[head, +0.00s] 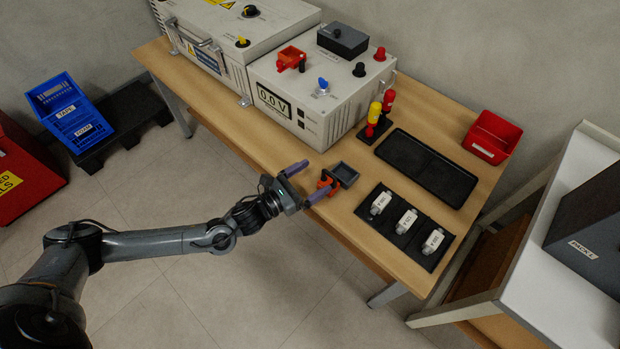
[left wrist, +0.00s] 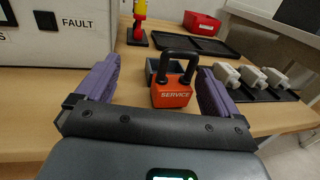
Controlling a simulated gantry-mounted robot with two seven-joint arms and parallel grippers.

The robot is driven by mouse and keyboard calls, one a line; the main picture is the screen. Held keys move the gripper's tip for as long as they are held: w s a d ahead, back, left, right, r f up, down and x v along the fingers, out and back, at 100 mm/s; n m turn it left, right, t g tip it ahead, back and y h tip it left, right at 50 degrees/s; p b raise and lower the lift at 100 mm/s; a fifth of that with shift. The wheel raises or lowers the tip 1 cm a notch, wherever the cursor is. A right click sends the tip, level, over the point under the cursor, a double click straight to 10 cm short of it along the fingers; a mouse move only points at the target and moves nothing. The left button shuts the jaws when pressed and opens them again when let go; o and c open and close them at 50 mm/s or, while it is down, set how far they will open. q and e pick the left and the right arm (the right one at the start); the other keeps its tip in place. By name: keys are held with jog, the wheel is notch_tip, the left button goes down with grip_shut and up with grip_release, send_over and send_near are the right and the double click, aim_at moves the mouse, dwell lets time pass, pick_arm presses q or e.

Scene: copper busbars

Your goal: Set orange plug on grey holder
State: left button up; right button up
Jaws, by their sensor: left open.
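The orange plug (head: 326,184), a block marked SERVICE with a black loop handle, stands near the table's front edge. In the left wrist view the orange plug (left wrist: 171,94) shows between my fingers, with its label facing the camera. The grey holder (head: 346,171), a small open square tray, is right behind it. The holder (left wrist: 152,71) is partly hidden by the plug in the left wrist view; I cannot tell whether they touch. My left gripper (head: 319,175) is open, with its purple fingers on either side of the plug and no visible grip. My right gripper is not in view.
A grey power unit (head: 325,112) stands behind, with a red-orange bracket (head: 290,58) on top. White connectors (head: 407,221) lie on a black mat to the right. A black tray (head: 426,167), a red bin (head: 491,137) and red and yellow-handled tools (head: 376,118) are farther back.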

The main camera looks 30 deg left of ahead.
pick_arm(q)
jog(key=shift+s+a, duration=0.2)
jog(key=shift+s, duration=0.35)
jog(key=shift+p+v, duration=2)
jog(key=shift+v, duration=2.85)
